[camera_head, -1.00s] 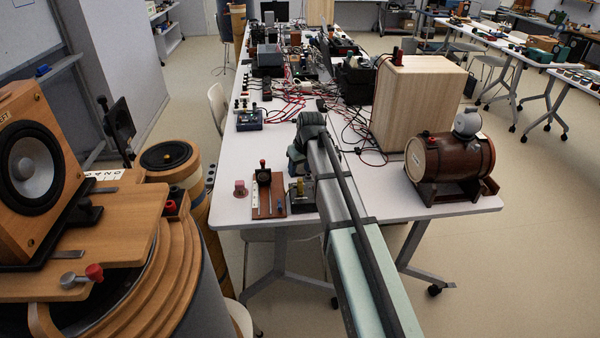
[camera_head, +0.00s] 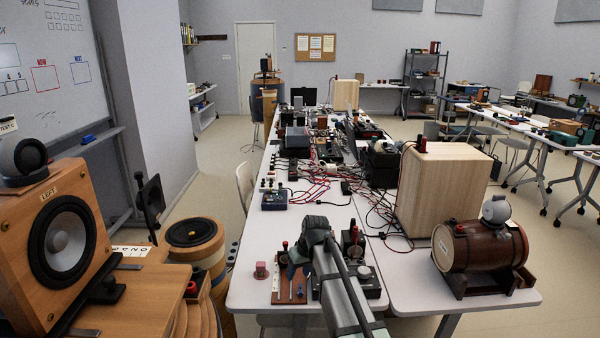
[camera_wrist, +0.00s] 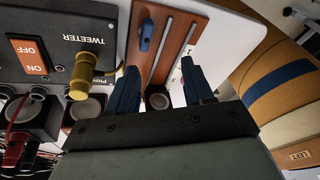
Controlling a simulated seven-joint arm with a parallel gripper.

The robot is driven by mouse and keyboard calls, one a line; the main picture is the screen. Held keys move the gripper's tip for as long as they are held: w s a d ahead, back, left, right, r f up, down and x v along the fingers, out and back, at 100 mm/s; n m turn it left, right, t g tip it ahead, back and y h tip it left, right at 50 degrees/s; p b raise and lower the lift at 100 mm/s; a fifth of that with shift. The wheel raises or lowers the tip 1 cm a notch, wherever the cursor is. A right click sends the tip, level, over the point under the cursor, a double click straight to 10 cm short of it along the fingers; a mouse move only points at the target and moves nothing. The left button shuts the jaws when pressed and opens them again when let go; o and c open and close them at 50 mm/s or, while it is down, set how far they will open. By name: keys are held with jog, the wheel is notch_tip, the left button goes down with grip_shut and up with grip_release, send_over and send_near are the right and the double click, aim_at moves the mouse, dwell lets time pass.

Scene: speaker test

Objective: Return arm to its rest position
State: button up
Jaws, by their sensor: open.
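My arm (camera_head: 340,290) reaches forward from the bottom of the head view over the near end of the long white table. My gripper (camera_wrist: 160,85) shows two dark blue fingers, spread apart with nothing between them, in the wrist view. In the head view its fingers are small and partly hidden by the arm. Beyond the fingers in the wrist view are a brown wooden board (camera_wrist: 178,50) with metal strips and a black box (camera_wrist: 55,25) with an orange ON/OFF switch and a TWEETER label. I cannot tell how far the fingertips are above these things.
Left stands a wooden speaker (camera_head: 30,230) labelled LEFT. Right on the table are a wooden barrel (camera_head: 475,250) on a stand and a tall pale wooden box (camera_head: 440,195). Red and black cables (camera_head: 320,185) cover the table's middle.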

jog(key=shift+g, duration=0.3)
jog(key=s+a+f, duration=0.4)
jog(key=shift+s+f, duration=0.25)
jog(key=shift+s, duration=0.15)
jog(key=s+d+f+m+g+h, duration=0.1)
jog(key=s+d+f, duration=0.3)
jog(key=s+f, duration=0.35)
jog(key=s+d+f+g, duration=0.2)
jog(key=s+d+f, duration=0.3)
jog(key=f, duration=0.4)
jog(key=s+d+f+m+g+h, duration=0.1)
jog(key=s+d+f, duration=0.2)
jog(key=s+f, duration=0.55)
jog(key=s+d+f+m+g, duration=0.1)
jog(key=s+f, duration=0.3)
jog(key=s, duration=0.5)
jog(key=s+d+f+m+g, duration=0.1)
jog(key=s+d+f, duration=0.3)
jog(key=s, duration=0.5)
jog(key=s+d+f+m+g, duration=0.1)
jog(key=s+d+f+g, duration=0.1)
jog(key=s, duration=0.7)
notch_tip(320, 180, down, 3)
jog(key=shift+d+r+h, duration=0.1)
jog(key=shift+d+h, duration=0.2)
jog(key=shift+d, duration=0.15)
jog(key=shift+s, duration=0.1)
